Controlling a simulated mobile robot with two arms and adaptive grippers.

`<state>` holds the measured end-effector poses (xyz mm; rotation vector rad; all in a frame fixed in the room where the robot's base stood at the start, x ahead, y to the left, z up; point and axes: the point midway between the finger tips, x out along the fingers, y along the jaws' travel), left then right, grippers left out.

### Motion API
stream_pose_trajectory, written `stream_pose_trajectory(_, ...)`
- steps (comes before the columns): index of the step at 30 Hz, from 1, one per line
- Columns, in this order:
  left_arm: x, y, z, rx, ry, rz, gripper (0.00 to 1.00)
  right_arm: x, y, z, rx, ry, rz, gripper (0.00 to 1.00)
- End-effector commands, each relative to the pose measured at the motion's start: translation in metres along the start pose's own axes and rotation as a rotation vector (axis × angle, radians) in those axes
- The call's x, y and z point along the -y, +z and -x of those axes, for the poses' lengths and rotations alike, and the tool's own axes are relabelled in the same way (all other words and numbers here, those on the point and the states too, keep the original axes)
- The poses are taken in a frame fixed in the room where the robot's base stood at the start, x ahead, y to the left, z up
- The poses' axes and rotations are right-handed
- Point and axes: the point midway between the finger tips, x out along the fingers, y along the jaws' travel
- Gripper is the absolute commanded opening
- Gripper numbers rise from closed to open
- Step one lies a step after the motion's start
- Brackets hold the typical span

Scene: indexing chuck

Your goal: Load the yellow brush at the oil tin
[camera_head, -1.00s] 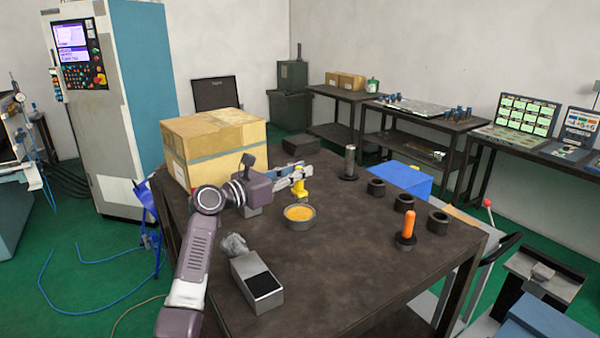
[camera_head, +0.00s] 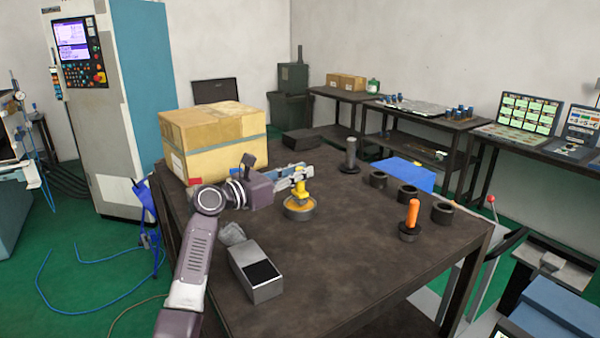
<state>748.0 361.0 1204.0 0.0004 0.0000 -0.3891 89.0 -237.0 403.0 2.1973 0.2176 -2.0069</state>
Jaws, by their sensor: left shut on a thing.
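The yellow brush (camera_head: 300,198) is upright in my left gripper (camera_head: 299,181), which is shut on it. The brush's lower end is over or in the oil tin (camera_head: 299,212), a round, low tin with yellow-orange contents on the dark table (camera_head: 330,270). The brush covers much of the tin's opening, so I cannot tell how deep it sits. My left arm reaches in from the lower left. My right gripper is not in view.
A cardboard box (camera_head: 215,140) stands behind my left arm. A grey box with a black top (camera_head: 257,272) and a crumpled grey rag (camera_head: 231,234) lie in front. Black rings (camera_head: 408,196), an orange-handled tool (camera_head: 411,216) and a dark cylinder (camera_head: 350,155) stand to the right.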

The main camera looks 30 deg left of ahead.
Motion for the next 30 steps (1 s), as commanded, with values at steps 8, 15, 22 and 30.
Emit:
stream_pose_trajectory(8,0.0,-0.001,0.0,0.0,0.0,0.001,0.0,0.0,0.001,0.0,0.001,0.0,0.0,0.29)
stream_pose_trajectory(15,0.0,-0.004,0.0,0.0,0.0,0.001,0.0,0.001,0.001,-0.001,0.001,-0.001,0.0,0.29)
stream_pose_trajectory(22,0.0,-0.007,0.0,0.0,0.0,0.0,0.0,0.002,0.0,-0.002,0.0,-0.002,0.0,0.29)
stream_pose_trajectory(30,0.0,-0.01,0.0,0.0,0.0,0.001,0.0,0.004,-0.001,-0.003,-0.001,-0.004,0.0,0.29)
